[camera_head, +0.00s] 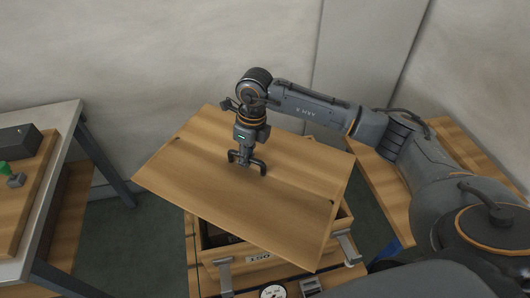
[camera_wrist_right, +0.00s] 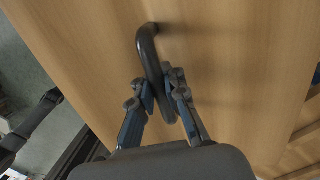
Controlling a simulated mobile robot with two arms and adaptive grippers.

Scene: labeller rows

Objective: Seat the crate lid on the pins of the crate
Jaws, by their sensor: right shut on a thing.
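The crate lid (camera_head: 290,217) is a flat wooden board with a dark bar handle (camera_head: 236,157) on its top. My right gripper (camera_head: 246,161) is shut on the handle and holds the lid over the crate. In the right wrist view my right gripper (camera_wrist_right: 160,100) has its fingers on both sides of the handle (camera_wrist_right: 149,50), with the lid (camera_wrist_right: 90,45) behind. The wooden crate (camera_head: 262,262) has metal latches and a "150" label. The lid is turned and tilted relative to the crate, overhanging it to the left. The pins are hidden.
A table (camera_head: 58,122) at the left holds a wooden board (camera_head: 22,200) with a dark box (camera_head: 18,139) and a green part. Another wooden surface (camera_head: 452,138) lies at the right behind my arm. A pale wall (camera_head: 180,60) stands behind.

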